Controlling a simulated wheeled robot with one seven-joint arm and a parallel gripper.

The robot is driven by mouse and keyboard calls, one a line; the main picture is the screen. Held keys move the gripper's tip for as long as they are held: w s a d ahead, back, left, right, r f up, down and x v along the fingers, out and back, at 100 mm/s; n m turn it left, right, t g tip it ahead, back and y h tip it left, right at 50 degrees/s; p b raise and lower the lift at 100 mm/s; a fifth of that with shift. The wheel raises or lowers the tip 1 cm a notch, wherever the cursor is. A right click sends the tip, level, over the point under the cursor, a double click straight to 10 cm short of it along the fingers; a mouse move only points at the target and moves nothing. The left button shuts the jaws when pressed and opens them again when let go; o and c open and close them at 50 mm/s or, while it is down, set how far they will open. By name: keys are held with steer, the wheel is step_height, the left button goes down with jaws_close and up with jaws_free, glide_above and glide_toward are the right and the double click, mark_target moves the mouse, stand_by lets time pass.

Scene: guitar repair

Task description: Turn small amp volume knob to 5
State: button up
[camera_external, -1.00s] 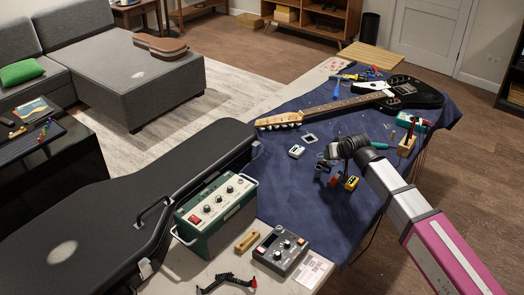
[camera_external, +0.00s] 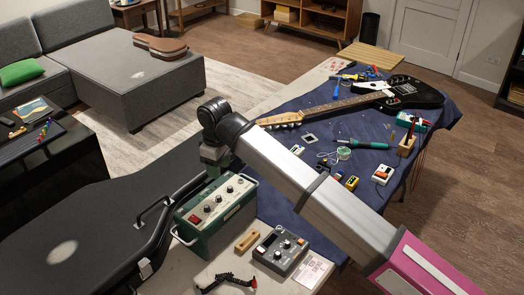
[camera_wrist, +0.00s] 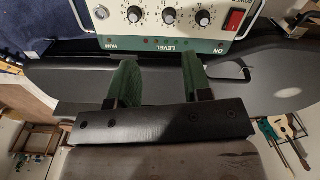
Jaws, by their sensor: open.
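The small amp (camera_external: 240,215) is a dark green box with a cream control panel, standing at the front of the table beside the black case. Its panel has several dark knobs (camera_wrist: 169,16) and a red switch (camera_wrist: 234,20). In the wrist view the panel lies upside down at the top edge. I cannot tell which knob is the volume knob or read its setting. My gripper (camera_wrist: 159,62) is open and empty, its two green fingers apart and short of the knobs in the picture. In the external view my gripper (camera_external: 214,158) is at the amp's far end, partly hidden by my wrist.
The black guitar case (camera_external: 85,225) lies left of the amp. A grey pedal unit (camera_external: 280,249) and a wooden block (camera_external: 247,241) are to its right. Small pedals, a soldering iron (camera_external: 350,141) and a guitar (camera_external: 400,92) lie on the blue cloth.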

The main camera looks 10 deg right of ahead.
mark_target(218, 196)
steer(key=f, duration=0.6)
steer(key=s+a+f, duration=0.1)
steer(key=f, duration=0.3)
steer(key=shift+f, duration=0.1)
jaws_close()
